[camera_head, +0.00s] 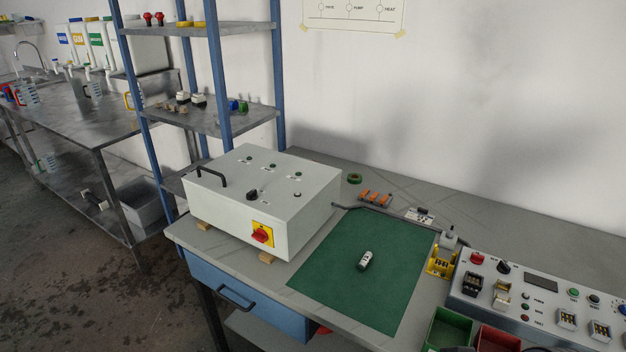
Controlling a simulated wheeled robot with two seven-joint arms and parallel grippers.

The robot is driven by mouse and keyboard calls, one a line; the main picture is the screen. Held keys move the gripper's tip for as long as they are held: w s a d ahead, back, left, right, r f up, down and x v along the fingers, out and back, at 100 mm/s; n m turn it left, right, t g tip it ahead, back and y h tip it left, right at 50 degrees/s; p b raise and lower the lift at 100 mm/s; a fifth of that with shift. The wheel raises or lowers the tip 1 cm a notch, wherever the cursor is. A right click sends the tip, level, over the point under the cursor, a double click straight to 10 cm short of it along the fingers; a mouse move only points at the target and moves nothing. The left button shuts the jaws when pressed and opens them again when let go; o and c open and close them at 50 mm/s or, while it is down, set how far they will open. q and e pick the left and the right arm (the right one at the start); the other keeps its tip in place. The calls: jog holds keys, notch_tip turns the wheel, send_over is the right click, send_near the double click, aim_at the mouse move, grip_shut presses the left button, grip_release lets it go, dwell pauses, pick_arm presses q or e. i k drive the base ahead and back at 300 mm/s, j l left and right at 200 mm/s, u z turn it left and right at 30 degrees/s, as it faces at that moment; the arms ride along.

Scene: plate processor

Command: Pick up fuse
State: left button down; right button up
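A small white and dark cylindrical piece, which looks like the fuse (365,260), lies on the green mat (330,276) on the workbench. It is apart from everything else on the mat and nothing covers it. Neither of my grippers can be made out in the head view.
A light grey control box (220,203) with a black handle and red rotary switch stands left of the mat. A panel (470,291) with buttons and sockets stands at right. Green (447,331) and red (496,341) bins sit at front right. Most of the mat is clear.

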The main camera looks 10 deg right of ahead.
aim_at(366, 258)
jog(key=i+j+z, duration=0.25)
jog(key=i+j, duration=0.15)
jog(key=i+j+z, duration=0.25)
jog(key=i+j, duration=0.15)
jog(key=i+j+z, duration=0.3)
jog(key=j, duration=0.35)
